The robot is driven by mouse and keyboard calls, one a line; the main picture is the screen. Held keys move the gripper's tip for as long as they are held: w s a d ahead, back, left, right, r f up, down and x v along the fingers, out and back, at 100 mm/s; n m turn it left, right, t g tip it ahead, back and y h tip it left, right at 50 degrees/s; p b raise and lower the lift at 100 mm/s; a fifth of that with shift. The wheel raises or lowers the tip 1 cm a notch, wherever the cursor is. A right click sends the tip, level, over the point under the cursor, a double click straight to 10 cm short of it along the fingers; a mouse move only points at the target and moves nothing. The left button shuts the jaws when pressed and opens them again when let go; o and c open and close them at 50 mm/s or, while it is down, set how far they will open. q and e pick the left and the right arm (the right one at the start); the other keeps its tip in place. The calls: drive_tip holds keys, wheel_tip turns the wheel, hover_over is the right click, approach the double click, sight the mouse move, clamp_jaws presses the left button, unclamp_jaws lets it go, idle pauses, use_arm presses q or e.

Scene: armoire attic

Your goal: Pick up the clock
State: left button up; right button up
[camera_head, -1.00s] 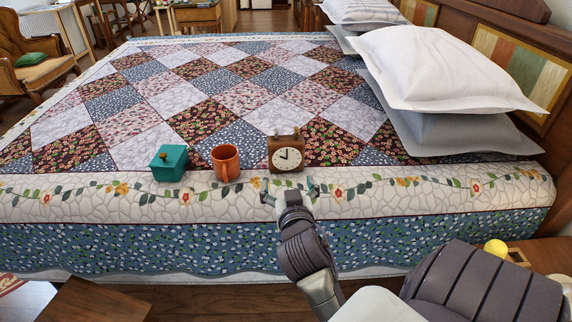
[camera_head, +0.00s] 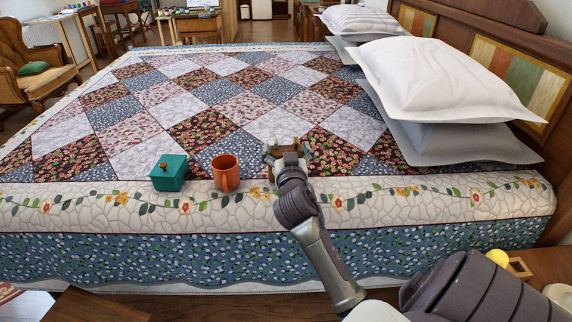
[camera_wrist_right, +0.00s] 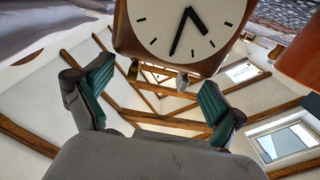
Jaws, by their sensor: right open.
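The clock, a brown wooden block with a round white dial and black hands, fills the top middle of the right wrist view (camera_wrist_right: 180,25), where it looks upside down. In the head view it stands on the bed's near side, mostly hidden behind my right gripper (camera_head: 287,152). My right gripper is open, and its two teal-padded fingers (camera_wrist_right: 155,95) point toward the clock. The clock appears close in front of the fingertips; I cannot tell whether they touch it. My left gripper is not in view.
All rest on the patchwork quilt (camera_head: 130,240). White and grey pillows (camera_head: 435,80) are stacked at the right. The quilt behind is clear.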

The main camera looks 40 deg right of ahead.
drive_tip(key=shift+x, duration=1.2)
clamp_jaws()
